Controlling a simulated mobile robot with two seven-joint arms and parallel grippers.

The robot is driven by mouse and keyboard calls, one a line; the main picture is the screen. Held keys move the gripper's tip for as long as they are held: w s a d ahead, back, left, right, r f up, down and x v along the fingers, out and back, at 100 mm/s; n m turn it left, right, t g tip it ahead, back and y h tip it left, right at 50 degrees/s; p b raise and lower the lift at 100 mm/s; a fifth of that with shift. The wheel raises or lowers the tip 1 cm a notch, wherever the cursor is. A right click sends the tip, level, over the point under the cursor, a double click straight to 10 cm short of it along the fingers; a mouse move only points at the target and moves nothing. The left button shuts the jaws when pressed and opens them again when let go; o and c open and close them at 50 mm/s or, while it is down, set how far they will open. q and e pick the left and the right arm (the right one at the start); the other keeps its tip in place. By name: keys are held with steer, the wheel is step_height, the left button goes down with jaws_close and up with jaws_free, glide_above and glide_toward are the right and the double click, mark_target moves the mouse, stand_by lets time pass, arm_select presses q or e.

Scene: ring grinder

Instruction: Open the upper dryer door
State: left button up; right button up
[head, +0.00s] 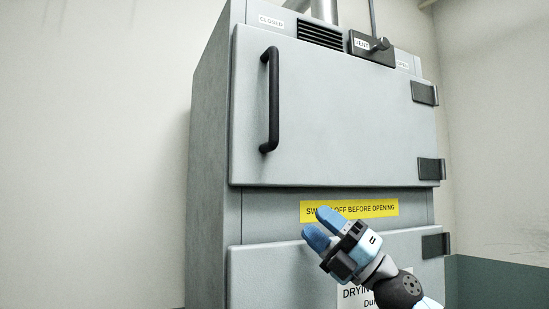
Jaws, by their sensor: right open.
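The upper dryer door (350,115) is a grey panel that sits flush and closed on the tall grey dryer cabinet (209,150). Its black vertical bar handle (273,100) is on the door's left side. Black hinges (424,93) are on its right edge. My right gripper (316,225) has blue fingertips and points up and left. It is open and appears empty, in front of the yellow label strip, below the upper door and apart from the handle. My left gripper is not in view.
A lower door (265,275) with a white sign is partly hidden behind my right arm. A yellow warning label (375,208) lies between the doors. A vent lever (379,44) and pipe are on top. The space left of the cabinet, before the wall (90,150), looks clear.

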steer(key=s+d+r+n+h+b, duration=0.1)
steer(key=s+r+n+h, duration=0.2)
steer(key=r, duration=0.6)
steer(key=s+d+r+n+h, duration=0.1)
steer(key=s+r+n+h, duration=0.25)
steer(key=r, duration=0.55)
steer(key=s+d+r+n+h+b, duration=0.1)
steer(key=s+r+n+h, duration=0.25)
steer(key=r, duration=0.65)
arm_select(q)
steer(key=p, duration=0.3)
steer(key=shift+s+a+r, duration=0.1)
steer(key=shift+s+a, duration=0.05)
arm_select(e)
steer(key=w+a+y, duration=0.1)
steer(key=w+a, duration=0.7)
steer(key=a, duration=0.3)
steer(key=shift+f, duration=0.25)
steer(key=shift+w+a, duration=0.1)
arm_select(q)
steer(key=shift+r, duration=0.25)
arm_select(e)
jaws_close()
